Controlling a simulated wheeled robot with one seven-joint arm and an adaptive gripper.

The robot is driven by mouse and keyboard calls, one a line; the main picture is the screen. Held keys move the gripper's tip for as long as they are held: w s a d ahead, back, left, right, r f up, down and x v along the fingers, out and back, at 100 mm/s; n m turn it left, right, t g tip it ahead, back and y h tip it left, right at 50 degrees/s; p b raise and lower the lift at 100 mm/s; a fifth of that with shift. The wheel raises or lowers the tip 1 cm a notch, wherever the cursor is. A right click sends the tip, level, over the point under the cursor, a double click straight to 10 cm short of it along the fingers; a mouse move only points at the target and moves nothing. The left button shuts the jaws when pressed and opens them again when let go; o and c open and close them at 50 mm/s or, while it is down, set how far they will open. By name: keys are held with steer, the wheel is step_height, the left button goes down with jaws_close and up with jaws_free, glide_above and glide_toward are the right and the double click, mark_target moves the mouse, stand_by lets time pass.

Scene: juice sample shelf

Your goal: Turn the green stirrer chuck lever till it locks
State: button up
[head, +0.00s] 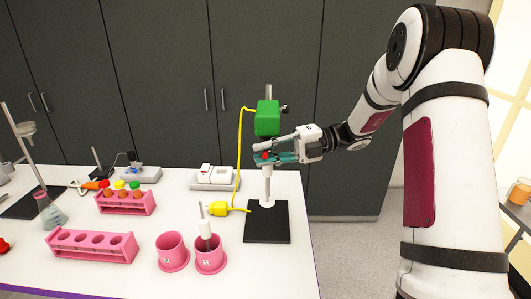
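A stirrer with a green motor block (267,117) stands on a rod above a black base plate (267,235). My gripper (268,157) reaches in from the right just below the green block, at the height of the chuck. Its grey and teal fingers cover most of the chuck area. A small red spot (265,155) shows between or beside the fingers. A white shaft (267,172) comes down below the gripper. I cannot make out a green chuck lever; it may be hidden by the fingers. Whether the fingers touch or grip anything cannot be told.
A yellow cable (238,150) runs from the green block to a yellow plug (218,209) left of the base. Pink cups (172,262) and pink racks (90,253) stand further left. A white device (215,184) sits behind. The table (293,275) is clear in front of the base.

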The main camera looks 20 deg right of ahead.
steer(key=s+d+r, duration=0.1)
steer(key=d, duration=1.1)
steer(key=shift+s, duration=0.25)
steer(key=shift+r, duration=0.1)
